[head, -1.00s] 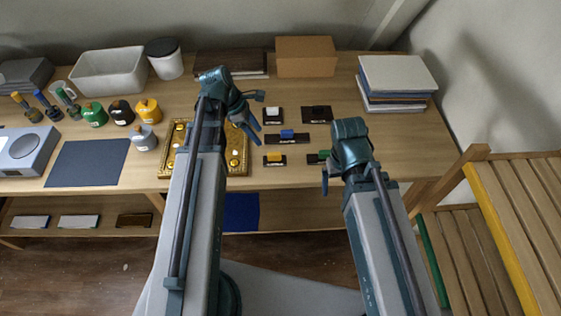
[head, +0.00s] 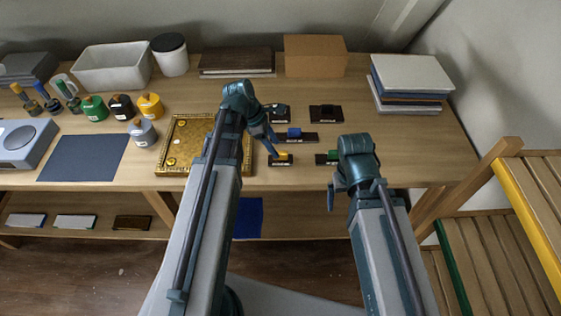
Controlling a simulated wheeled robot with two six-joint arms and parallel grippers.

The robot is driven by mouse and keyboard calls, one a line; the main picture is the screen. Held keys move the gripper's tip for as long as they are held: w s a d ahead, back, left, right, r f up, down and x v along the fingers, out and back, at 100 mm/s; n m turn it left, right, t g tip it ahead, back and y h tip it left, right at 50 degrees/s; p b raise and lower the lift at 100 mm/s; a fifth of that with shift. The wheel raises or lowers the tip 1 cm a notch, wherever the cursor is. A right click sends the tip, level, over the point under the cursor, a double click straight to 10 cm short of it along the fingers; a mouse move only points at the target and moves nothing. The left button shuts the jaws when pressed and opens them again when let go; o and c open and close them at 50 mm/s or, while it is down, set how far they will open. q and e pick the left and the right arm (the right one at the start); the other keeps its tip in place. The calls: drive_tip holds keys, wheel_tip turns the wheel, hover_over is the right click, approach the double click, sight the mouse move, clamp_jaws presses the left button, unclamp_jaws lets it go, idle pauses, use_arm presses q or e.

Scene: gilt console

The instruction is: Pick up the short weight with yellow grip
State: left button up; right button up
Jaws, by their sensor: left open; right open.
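The short weight with yellow grip (head: 281,161) lies on the table near its front edge, a dark block with a yellow grip on top. My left gripper (head: 273,146) is open, and its fingers point down right beside or over the yellow grip. A finger partly covers the weight, and I cannot tell whether they touch. My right gripper (head: 333,196) is open and empty, in front of the table edge to the right.
Close by are weights with blue (head: 297,136), green (head: 321,158), white (head: 279,112) and black (head: 326,113) grips.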

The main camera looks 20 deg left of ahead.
sight(281, 152)
use_arm(q)
drive_tip(key=shift+f, duration=0.1)
drive_tip(key=b+x, duration=0.4)
drive_tip(key=x, duration=0.1)
drive_tip(key=shift+w+d+b, duration=0.2)
drive_tip(key=shift+w+b, duration=0.05)
drive_tip(key=shift+b, duration=0.15)
drive_tip(key=shift+c, duration=0.2)
clamp_jaws()
